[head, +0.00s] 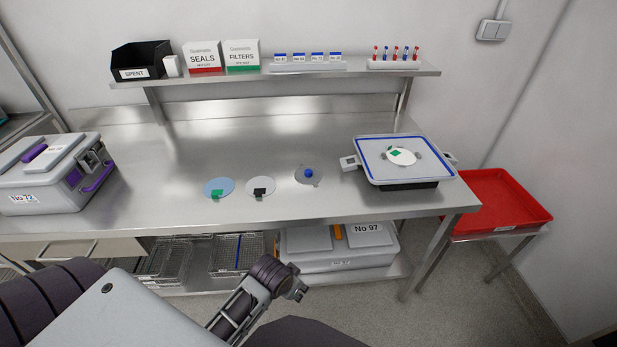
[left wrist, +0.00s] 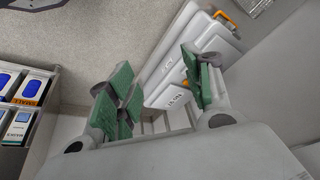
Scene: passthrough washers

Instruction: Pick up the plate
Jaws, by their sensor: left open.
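The task does not say which round piece is the plate. My left gripper (left wrist: 155,82) is open and empty in the left wrist view, its green-padded fingers apart. No disc shows between them. Part of my arm shows low in the head view, below the bench's front edge. My right gripper is not in view.
A blue-rimmed tray (head: 368,178) with a white disc on it stands at the bench's right. A grey case (head: 45,190) stands at the left. A shelf (head: 230,78) with boxes and vials spans the back. A red tray (head: 495,225) is beyond the right end.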

